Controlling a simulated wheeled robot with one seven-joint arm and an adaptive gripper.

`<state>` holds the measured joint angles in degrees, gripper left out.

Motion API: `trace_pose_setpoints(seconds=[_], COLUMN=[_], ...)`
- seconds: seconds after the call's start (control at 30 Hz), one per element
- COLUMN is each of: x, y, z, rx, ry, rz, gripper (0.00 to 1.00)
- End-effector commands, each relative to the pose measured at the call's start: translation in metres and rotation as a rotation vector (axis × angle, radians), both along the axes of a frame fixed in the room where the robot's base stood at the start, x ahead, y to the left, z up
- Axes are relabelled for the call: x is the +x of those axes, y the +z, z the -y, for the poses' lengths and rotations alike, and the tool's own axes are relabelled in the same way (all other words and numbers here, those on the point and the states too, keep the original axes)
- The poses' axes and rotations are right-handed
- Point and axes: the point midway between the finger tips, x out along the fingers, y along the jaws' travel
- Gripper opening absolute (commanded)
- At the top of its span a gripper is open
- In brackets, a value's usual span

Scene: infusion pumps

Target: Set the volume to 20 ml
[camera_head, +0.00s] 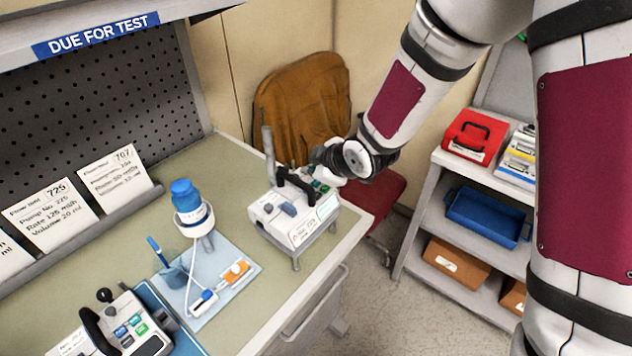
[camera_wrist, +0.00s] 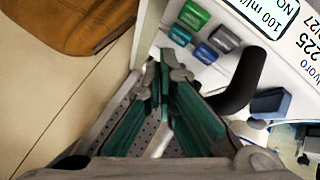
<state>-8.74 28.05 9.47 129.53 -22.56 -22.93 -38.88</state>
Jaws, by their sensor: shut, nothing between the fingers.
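A white infusion pump (camera_head: 268,212) stands at the right end of the bench, with a dark curved handle and a blue lever. A label there reads "225" and "100 ml/". My gripper (camera_wrist: 166,62) is shut and empty, its tips just below the blue buttons in that picture; I cannot tell whether they touch the pump. In the head view my gripper (camera_head: 322,176) is over the pump's far right side, partly hidden by my wrist.
A card (camera_head: 50,215) on the bench reads pump 225, volume 20 ml. A blue bottle (camera_head: 186,195) on a stand and a light blue mat (camera_head: 225,300) lie left of the pump. Another pump (camera_head: 130,325) is at front left. A brown-backed chair (camera_head: 300,100) stands behind.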

Motion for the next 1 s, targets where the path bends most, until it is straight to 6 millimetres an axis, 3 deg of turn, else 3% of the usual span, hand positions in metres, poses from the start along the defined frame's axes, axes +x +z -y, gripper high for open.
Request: trace_pose_setpoints(seconds=[1.0], x=[0.0], y=[-0.012], z=[0.0], rx=[0.0], ry=[0.001], rz=[-0.001], gripper=[0.0])
